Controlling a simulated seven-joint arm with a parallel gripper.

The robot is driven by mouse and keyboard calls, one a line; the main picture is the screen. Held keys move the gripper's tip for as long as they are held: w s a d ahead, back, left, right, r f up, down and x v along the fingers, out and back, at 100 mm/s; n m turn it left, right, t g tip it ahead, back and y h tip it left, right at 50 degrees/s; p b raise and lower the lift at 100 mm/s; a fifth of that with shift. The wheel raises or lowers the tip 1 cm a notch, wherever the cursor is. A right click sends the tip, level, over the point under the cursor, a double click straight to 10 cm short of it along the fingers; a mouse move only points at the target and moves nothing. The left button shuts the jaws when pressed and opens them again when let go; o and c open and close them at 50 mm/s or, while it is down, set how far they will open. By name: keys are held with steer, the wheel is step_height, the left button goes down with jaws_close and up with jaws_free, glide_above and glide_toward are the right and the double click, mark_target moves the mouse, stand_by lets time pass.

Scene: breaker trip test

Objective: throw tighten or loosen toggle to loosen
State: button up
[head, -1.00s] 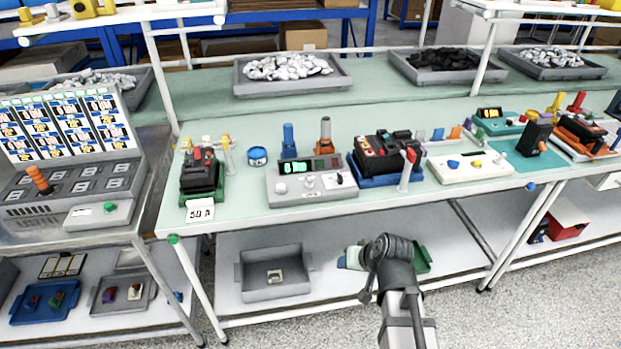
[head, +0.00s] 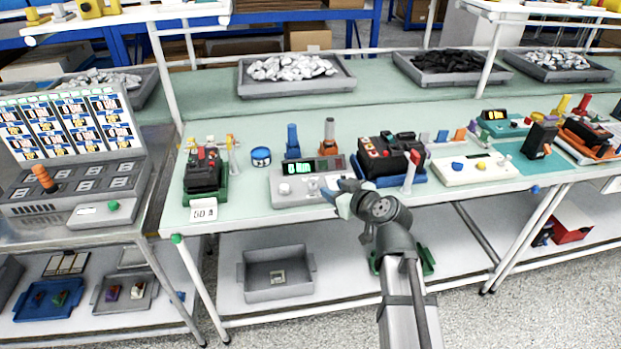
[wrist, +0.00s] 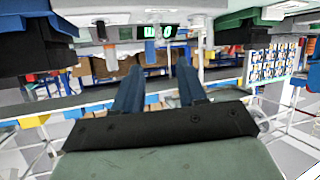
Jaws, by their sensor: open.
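A grey control box (head: 285,194) with a lit green display and several knobs sits near the front edge of the bench. A small dark toggle showed at its right end earlier; my gripper now covers that end in the head view. My gripper (head: 342,194) is at the box's front right corner, fingers pointing toward it, open and empty. Contact cannot be told. In the wrist view, which looks upside down, my two blue fingers (wrist: 158,85) are spread apart, with the lit display (wrist: 158,32) beyond them. The toggle cannot be made out there.
A black and red breaker on a blue base (head: 388,160) stands right of the box, with a red-tipped lever (head: 411,170) at its front. Another breaker on a green base (head: 205,176) and a blue tin (head: 261,157) stand left. Screwdriver-like blue (head: 292,140) and orange (head: 329,135) handles stand behind.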

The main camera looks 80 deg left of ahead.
mark_target(314, 180)
steer(key=x, duration=1.3)
steer(key=shift+s+a+f, duration=0.1)
steer(key=shift+a+f, duration=0.1)
steer(key=shift+a, duration=0.1)
steer(key=shift+c, duration=0.2)
jaws_close()
